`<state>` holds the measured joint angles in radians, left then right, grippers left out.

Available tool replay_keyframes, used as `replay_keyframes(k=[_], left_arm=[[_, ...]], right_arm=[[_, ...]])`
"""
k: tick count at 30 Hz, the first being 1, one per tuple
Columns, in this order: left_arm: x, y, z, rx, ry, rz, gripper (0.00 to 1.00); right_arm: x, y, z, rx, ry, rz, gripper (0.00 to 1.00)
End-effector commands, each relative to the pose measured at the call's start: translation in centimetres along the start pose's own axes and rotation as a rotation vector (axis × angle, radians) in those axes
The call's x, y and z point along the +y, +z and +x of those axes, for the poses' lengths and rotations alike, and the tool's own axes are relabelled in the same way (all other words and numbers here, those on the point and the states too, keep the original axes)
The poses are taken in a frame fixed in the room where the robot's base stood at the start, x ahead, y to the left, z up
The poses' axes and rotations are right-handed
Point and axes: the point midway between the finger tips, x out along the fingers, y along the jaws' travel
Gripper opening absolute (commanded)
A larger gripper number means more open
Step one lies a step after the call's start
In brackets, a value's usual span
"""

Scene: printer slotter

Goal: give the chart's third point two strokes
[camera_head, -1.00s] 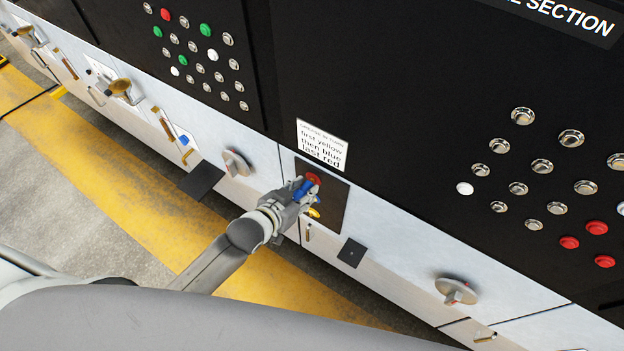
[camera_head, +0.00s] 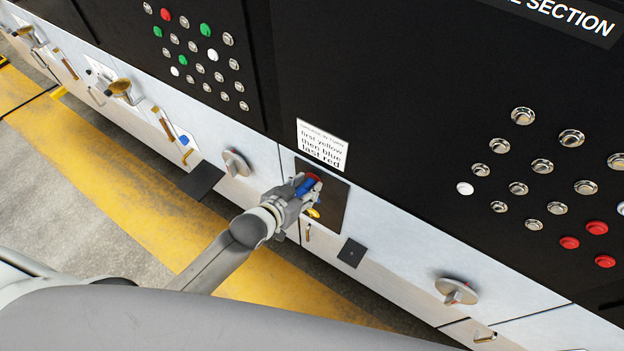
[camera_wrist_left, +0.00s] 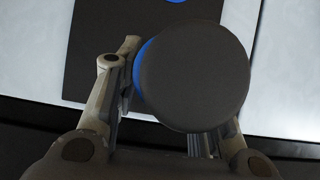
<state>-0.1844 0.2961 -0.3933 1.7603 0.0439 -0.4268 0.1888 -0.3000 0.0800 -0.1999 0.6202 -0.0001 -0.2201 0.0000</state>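The chart (camera_head: 322,145) is a white card reading "first yellow then blue last red", so its third point is red. The red point (camera_head: 314,177) is at the top of a dark plate (camera_head: 334,206), partly covered by my left gripper (camera_head: 303,190). A yellow point (camera_head: 313,213) shows lower on the plate. My left gripper is shut on a blue tool (camera_head: 304,187), held at the red point; contact cannot be told. In the wrist view the tool's dark round end (camera_wrist_left: 195,75) sits between the fingers, and a blue spot (camera_wrist_left: 176,1) shows on the plate. My right gripper is not in view.
The black cabinet front carries many buttons to the right and left. A round knob (camera_head: 236,163) is left of the plate, another knob (camera_head: 456,290) lower right. A yellow floor stripe (camera_head: 130,185) runs in front.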

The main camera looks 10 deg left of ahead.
Motion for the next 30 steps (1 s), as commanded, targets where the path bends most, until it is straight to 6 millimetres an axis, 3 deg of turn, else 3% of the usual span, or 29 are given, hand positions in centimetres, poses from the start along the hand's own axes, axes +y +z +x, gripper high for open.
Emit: replay_keyframes(k=[4, 17, 30], left_arm=[[0.0, 0.0, 0.0, -0.001, 0.0, 0.0, 0.56], [0.0, 0.2, -0.9, -0.004, -0.001, 0.0, 0.56], [0.0, 0.2, -8.9, -0.004, 0.0, 0.0, 0.56]], right_arm=[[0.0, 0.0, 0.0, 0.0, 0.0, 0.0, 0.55], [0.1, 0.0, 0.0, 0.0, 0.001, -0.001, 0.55], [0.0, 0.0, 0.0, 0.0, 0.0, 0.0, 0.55]])
